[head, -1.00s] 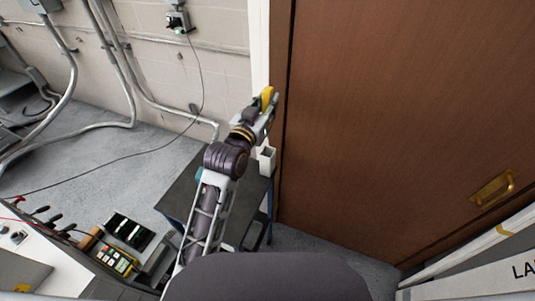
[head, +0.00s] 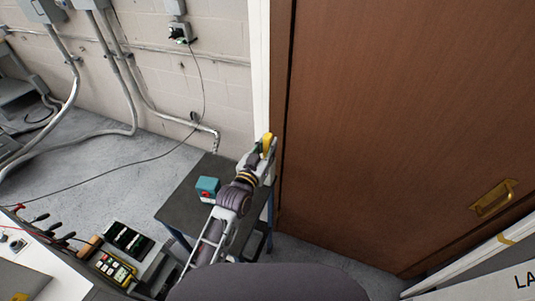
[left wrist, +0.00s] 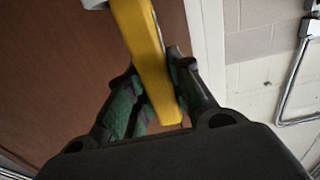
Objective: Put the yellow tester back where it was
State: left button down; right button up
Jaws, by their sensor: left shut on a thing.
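The yellow tester (head: 268,142) is held up above the far right side of a small dark table. My left gripper (head: 262,152) is shut on it. In the left wrist view, the yellow tester (left wrist: 143,52) stands tilted between the dark green-padded fingers (left wrist: 152,92), and its upper end runs out of the picture. Its face is hidden in both views. My right gripper is not in view.
The dark table (head: 178,208) stands by the wall and door frame, with a teal box with a red button (head: 207,188) on it. A brown door (head: 390,120) fills the right. A bench with a yellow-framed device (head: 115,267) lies lower left. A cable crosses the floor.

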pick_arm(q)
jog(key=shift+f, duration=2)
jog(key=c, duration=1.3)
grip_release()
jog(key=shift+o, duration=0.2)
jog(key=shift+s, duration=0.1)
jog(key=b+v, duration=0.1)
jog(key=v, duration=1.1)
